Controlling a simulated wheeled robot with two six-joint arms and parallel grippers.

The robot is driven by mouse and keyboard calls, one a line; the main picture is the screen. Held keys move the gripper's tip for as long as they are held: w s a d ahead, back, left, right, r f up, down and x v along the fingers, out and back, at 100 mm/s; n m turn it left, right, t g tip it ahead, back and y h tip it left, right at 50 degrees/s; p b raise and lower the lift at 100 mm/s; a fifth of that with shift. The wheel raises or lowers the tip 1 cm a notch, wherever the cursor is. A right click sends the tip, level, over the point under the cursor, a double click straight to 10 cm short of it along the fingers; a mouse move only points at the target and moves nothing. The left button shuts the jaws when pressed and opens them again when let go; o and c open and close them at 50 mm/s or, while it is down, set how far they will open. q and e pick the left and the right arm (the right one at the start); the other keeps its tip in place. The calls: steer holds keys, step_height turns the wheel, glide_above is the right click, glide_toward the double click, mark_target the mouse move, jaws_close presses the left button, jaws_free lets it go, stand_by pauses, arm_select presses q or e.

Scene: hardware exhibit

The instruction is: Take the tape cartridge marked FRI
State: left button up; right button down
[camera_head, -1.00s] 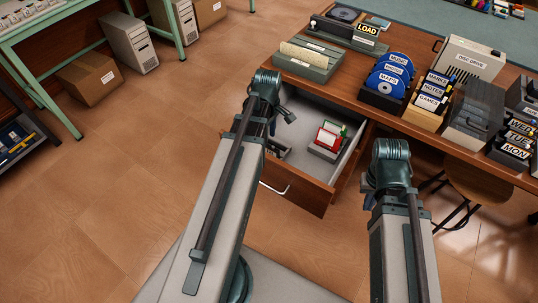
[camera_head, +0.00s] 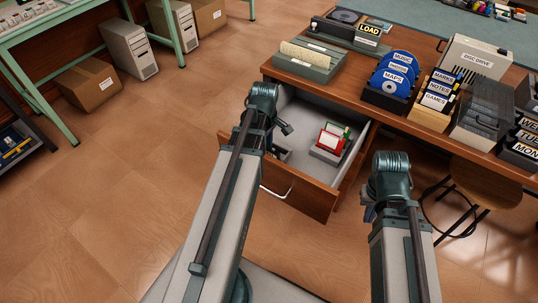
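No cartridge marked FRI can be read in this view. Tape cartridges marked TUE (camera_head: 526,137) and MON (camera_head: 523,151) stand in a row at the right edge, with one whose label is cut off after WE (camera_head: 531,123). My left gripper (camera_head: 286,128) is over the open drawer (camera_head: 318,198), largely hidden by its own arm. My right gripper (camera_head: 368,212) is in front of the desk, right of the drawer, mostly hidden behind its wrist. I cannot tell whether either is open. Neither visibly holds anything.
Red (camera_head: 327,139) and green (camera_head: 340,130) items lie in the drawer. The desk (camera_head: 418,135) carries blue discs (camera_head: 394,83), a disc drive (camera_head: 480,62), labelled floppies (camera_head: 436,101) and a card box (camera_head: 309,62). A stool (camera_head: 484,184) stands at right. The floor left of the drawer is clear.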

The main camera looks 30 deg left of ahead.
arm_select(q)
jaws_close()
step_height(320, 180, up, 10)
steer(key=p, duration=1)
